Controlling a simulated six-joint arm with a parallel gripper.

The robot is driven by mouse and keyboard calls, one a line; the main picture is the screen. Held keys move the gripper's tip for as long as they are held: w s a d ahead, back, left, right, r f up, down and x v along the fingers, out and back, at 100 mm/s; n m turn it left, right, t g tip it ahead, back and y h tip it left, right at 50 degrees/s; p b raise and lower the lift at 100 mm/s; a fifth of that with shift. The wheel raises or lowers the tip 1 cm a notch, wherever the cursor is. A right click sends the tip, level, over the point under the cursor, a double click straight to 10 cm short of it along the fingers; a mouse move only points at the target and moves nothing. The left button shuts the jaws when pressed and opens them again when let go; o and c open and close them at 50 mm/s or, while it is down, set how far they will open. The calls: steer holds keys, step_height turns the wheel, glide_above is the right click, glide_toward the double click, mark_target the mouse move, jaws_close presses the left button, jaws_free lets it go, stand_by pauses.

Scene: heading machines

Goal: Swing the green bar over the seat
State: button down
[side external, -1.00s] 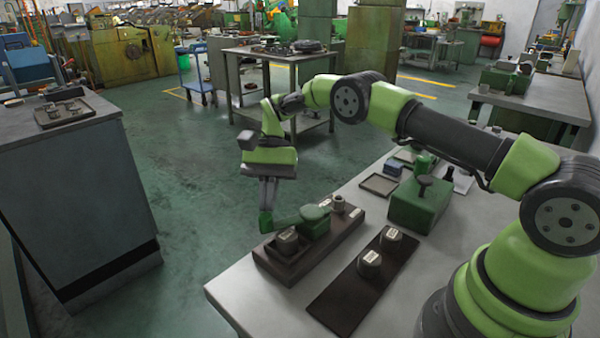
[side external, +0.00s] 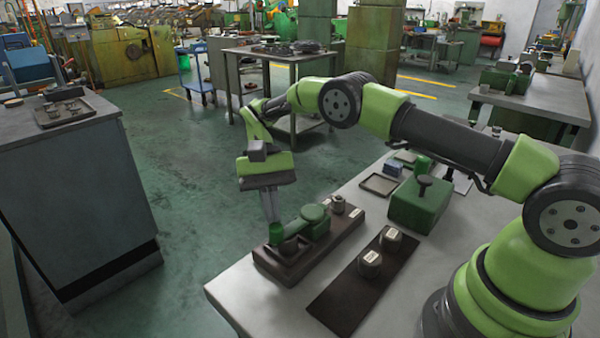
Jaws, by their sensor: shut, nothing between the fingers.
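The green bar (side external: 294,229) reaches left from a round green pivot (side external: 314,213) on the dark brown block (side external: 331,240). Its left part lies over the seat (side external: 287,249) at the block's left end, and partly covers the grey round part in it. A green upright piece (side external: 276,232) shows at the bar's left end. My gripper (side external: 272,218) points down and is shut, its tips right at that piece. Whether they touch the bar cannot be told from this angle.
A dark plate (side external: 345,301) with two labelled grey round parts (side external: 370,258) lies in front of the block. A green machine body (side external: 421,203) and a shallow tray (side external: 379,184) stand behind on the grey table (side external: 247,297). A grey cabinet (side external: 80,200) stands across open floor.

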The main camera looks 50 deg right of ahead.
step_height(320, 180, up, 10)
stand_by(0.7)
step_height(320, 180, up, 8)
steer(key=r+n+t+h, duration=0.1)
steer(key=n+t, duration=0.1)
steer(key=t, duration=0.1)
glide_above(293, 231)
steer(key=s+r+t, duration=0.3)
steer(key=s+r, duration=0.1)
steer(key=s, duration=0.2)
steer(key=s+d+f+t+h, duration=0.1)
steer(key=s+t, duration=0.7)
steer(key=s, duration=0.4)
steer(key=shift+d, duration=0.4)
